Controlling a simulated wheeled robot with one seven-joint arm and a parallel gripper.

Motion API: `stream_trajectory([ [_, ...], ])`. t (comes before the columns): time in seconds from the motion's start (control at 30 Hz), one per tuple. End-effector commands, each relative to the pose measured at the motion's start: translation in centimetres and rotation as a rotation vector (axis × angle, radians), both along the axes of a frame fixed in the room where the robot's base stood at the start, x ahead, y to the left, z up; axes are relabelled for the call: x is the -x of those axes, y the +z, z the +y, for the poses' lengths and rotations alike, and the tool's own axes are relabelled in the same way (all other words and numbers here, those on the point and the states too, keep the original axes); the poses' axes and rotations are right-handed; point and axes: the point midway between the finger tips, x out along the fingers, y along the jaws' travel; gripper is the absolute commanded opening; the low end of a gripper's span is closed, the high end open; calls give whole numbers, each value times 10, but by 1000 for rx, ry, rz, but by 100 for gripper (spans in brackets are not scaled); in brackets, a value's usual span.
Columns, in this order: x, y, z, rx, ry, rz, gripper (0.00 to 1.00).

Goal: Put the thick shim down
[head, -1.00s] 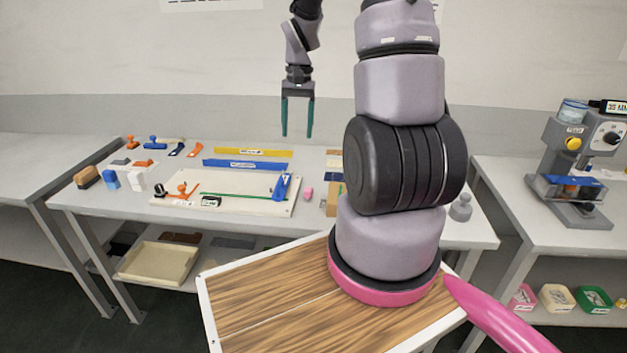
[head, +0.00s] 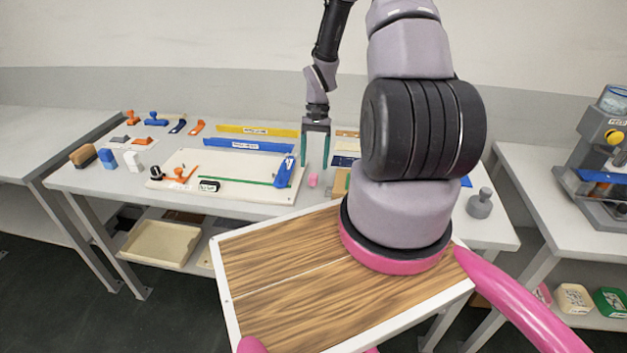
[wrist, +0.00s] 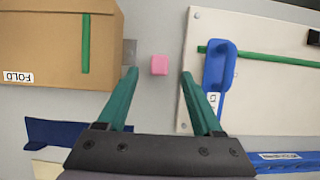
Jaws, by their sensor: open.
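My gripper (head: 314,164) is open and empty, pointing down over the table beside the right edge of the pale board. In the wrist view my gripper (wrist: 158,74) has its green fingers spread wide. A small pink block (wrist: 159,65) lies on the table between the fingertips, with a gap on each side. The pink block (head: 313,180) also shows in the head view just below the fingertips. No label marks anything as the thick shim, so I cannot tell which piece it is. A small grey plate (wrist: 130,50) shows beside the cardboard box.
The pale board (head: 228,182) carries a blue clamp-like tool (head: 285,171) and a green strip (head: 238,180). The cardboard box (wrist: 50,45), labelled FOLD, stands close on the other side. Blue (head: 248,146) and yellow (head: 257,131) bars lie behind the board. Bare table is narrow around the pink block.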

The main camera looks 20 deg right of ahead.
Motion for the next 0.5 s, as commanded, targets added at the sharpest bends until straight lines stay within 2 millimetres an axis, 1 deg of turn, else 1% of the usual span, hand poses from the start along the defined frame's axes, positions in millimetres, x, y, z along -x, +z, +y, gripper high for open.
stream_trajectory([
  [0.1, 7, -19, 3, -2, -1, 6, 68],
  [0.23, 11, -35, 6, -1, 0, 3, 68],
  [0.33, 13, -41, 8, 0, 0, 2, 68],
  [0.5, 13, -42, 8, 0, 0, 0, 68],
])
